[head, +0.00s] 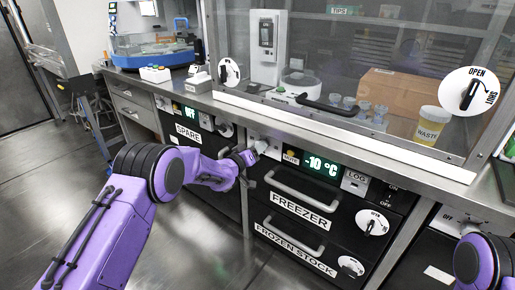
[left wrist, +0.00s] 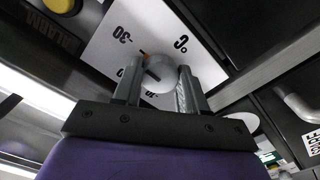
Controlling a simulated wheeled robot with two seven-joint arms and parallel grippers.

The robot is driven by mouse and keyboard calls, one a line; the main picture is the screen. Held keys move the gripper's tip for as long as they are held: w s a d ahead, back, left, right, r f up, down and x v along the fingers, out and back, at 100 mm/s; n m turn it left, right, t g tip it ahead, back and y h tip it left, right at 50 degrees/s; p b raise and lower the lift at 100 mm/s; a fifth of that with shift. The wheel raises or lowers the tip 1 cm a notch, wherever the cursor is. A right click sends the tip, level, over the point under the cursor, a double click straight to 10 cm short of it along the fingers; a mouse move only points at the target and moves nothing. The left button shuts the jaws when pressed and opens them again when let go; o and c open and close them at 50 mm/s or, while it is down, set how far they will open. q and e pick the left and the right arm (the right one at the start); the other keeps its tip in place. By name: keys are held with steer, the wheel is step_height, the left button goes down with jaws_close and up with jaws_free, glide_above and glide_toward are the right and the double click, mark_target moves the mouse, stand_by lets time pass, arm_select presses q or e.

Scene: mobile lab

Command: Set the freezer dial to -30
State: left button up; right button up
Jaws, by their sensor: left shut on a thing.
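The freezer dial (left wrist: 160,76) is a round pale knob on a white scale plate (left wrist: 115,35) marked °C, with -30 readable and other figures partly covered. My left gripper (left wrist: 158,88) is shut on the dial, one finger on each side. In the head view my left gripper (head: 256,151) is at the freezer panel's upper left and hides most of the dial. The green display (head: 321,166) beside it reads -10 °C. A small dark and orange mark shows at the dial's edge; I cannot tell exactly where it points. My right gripper is not in view.
The freezer drawer handle (head: 303,187) sticks out just below the display. A yellow button (head: 291,156) and a LOG panel (head: 355,182) flank the display. The worktop edge (head: 330,143) runs above. The floor at the lower left is clear.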

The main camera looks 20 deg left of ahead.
arm_select(q)
steer(key=o, duration=1.1)
steer(key=shift+c, duration=0.2)
steer(key=p+v, duration=0.1)
steer(key=v, duration=0.9)
steer(key=shift+s, duration=0.25)
steer(key=shift+a, duration=0.15)
